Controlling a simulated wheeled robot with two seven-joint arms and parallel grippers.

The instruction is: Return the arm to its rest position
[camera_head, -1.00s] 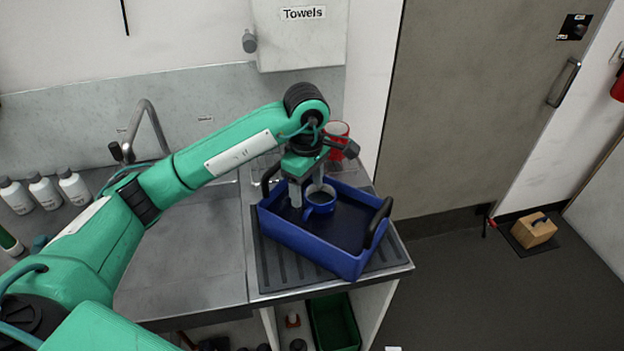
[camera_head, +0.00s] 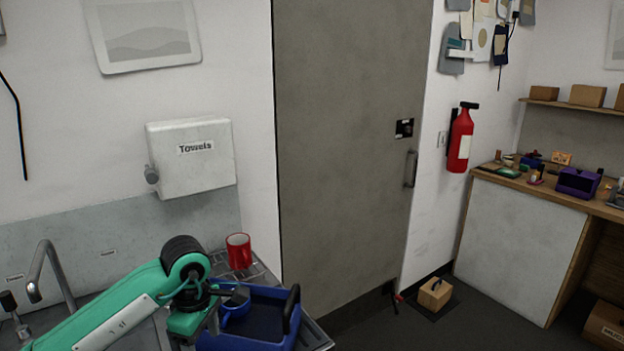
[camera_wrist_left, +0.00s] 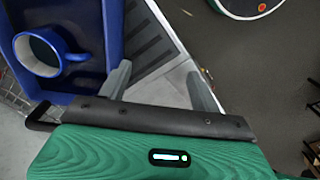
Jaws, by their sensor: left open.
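My left arm comes in from the lower left in the head view, with its left gripper (camera_head: 203,325) low at the bottom edge, beside the left side of the blue tray (camera_head: 243,343). In the left wrist view the gripper (camera_wrist_left: 160,88) is open with nothing between its fingers. One finger is close to the tray's wall (camera_wrist_left: 114,35); I cannot tell whether they touch. A blue mug (camera_head: 236,305) stands inside the tray, apart from the fingers; it also shows in the left wrist view (camera_wrist_left: 28,66). My right gripper is not in view.
A red mug (camera_head: 239,252) stands behind the tray on the drainer. The tap (camera_head: 42,268) rises at the left, and the towel dispenser (camera_head: 192,160) hangs on the wall. A closed door (camera_head: 340,150) and a workbench (camera_head: 520,215) are to the right.

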